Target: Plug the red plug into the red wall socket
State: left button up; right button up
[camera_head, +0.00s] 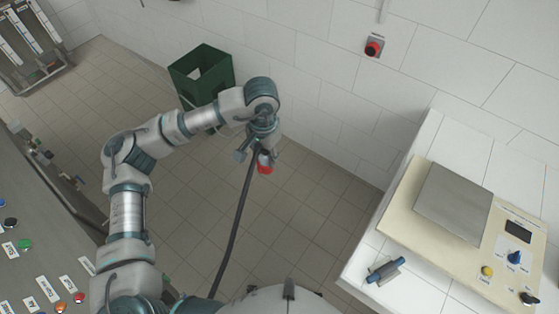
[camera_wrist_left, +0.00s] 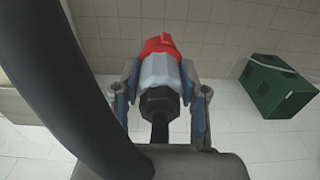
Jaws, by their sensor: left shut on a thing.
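The red plug (camera_head: 264,166) hangs in my left gripper (camera_head: 258,155), in mid-air in front of the tiled wall. In the left wrist view the plug's red end (camera_wrist_left: 159,43) points away from the gripper, and its grey body (camera_wrist_left: 160,76) sits between the two fingers of the left gripper (camera_wrist_left: 160,85). A thick black cable (camera_head: 236,225) runs down from the plug toward my body. The red wall socket (camera_head: 373,48) is on the white tiled wall at the upper right, apart from the plug. My right gripper is not in view.
A green crate (camera_head: 201,75) stands on the floor by the wall. A white tiled counter (camera_head: 409,275) at the right carries a beige device (camera_head: 500,240) and a blue cylindrical object (camera_head: 385,270). A control panel (camera_head: 40,270) with buttons fills the lower left.

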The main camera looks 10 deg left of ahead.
pick_arm(q)
jog(key=shift+s+a+r+n, duration=0.15)
jog(key=shift+a+r+n, duration=0.45)
jog(key=shift+a+r, duration=0.1)
jog(key=shift+d, duration=0.1)
jog(key=w+d+n, duration=0.4)
jog(key=d, duration=0.6)
jog(key=shift+w+d+n, duration=0.3)
jog(key=shift+d, duration=0.1)
jog(key=shift+a, duration=0.2)
